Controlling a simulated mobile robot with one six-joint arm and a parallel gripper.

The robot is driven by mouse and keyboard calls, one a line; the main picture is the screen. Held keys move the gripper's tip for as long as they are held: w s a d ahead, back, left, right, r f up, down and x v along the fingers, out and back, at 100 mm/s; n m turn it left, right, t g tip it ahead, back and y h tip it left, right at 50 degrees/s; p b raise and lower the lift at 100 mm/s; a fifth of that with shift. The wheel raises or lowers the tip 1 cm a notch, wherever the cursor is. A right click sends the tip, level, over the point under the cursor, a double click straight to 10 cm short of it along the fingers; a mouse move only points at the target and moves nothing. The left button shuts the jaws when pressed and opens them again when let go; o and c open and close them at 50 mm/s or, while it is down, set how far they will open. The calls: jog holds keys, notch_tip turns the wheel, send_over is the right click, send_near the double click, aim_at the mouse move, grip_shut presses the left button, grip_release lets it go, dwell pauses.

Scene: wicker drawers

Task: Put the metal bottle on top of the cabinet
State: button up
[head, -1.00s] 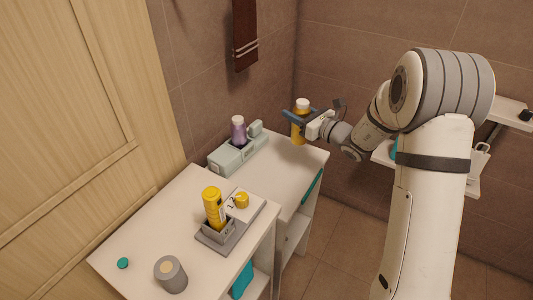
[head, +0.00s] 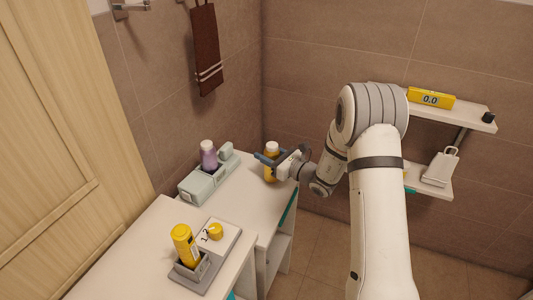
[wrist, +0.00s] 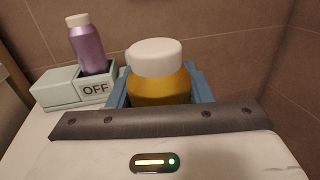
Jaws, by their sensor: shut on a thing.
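A golden-yellow bottle (head: 270,175) with a white cap is between the blue fingers of my gripper (head: 272,160), which is shut on it. The bottle is upright at the far end of the white cabinet (head: 232,205). I cannot tell whether its base touches the top. In the wrist view the bottle (wrist: 160,88) fills the space between the fingers, its lower part hidden. A shiny purple bottle (head: 208,157) with a white cap stands in a pale green device to the left; it also shows in the wrist view (wrist: 88,48). Which is metal is unclear.
The pale green device (head: 193,187) reads OFF in the wrist view. A nearer white top (head: 120,255) carries a grey holder with a yellow bottle (head: 184,243) and a white block with a yellow knob (head: 215,232). A wall shelf (head: 475,116) at right holds a yellow 0.0 display (head: 431,98).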

jog(key=shift+r, duration=0.15)
jog(key=o, duration=1.1)
